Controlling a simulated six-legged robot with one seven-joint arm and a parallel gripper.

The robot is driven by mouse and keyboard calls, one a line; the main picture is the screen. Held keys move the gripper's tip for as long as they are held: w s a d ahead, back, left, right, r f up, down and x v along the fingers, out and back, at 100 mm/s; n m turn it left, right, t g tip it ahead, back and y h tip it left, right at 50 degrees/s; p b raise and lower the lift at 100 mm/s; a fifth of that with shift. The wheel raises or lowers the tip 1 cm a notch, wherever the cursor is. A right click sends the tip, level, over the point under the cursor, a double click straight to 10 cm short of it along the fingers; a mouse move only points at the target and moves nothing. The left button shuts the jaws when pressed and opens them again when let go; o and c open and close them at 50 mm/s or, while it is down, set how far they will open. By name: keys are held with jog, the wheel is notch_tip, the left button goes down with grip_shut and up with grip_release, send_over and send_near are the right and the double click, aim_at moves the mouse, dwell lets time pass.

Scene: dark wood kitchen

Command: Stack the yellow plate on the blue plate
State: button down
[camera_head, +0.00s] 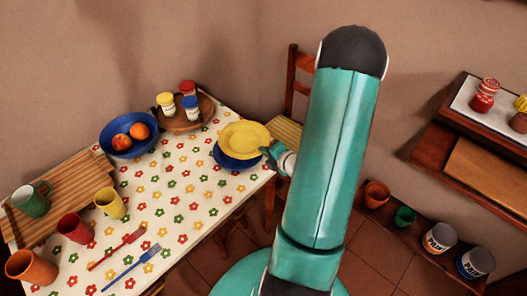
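The yellow plate (244,139) is above the blue plate (227,161) at the right end of the table. It covers most of the blue plate, whose front and left rim show beneath it. I cannot tell whether the two plates touch. My gripper (268,152) is at the right edge of the yellow plate, close to its rim. Its fingers are small and partly hidden, so I cannot tell whether they are shut on the rim. My teal arm covers the area to the right of the plates.
A blue bowl (128,138) with fruit and a round wooden tray (187,122) with jars stand left of the plates. Several cups, a slatted wooden board (80,190), a red fork and a blue fork lie further left. A chair (291,85) stands behind. The table's middle is clear.

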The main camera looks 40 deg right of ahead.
jog(key=shift+w+f, duration=0.1)
jog(key=shift+f, duration=0.6)
jog(key=c, duration=1.9)
grip_release()
jog(key=shift+r, duration=0.25)
jog(key=v, duration=1.2)
jog(key=shift+r, duration=0.2)
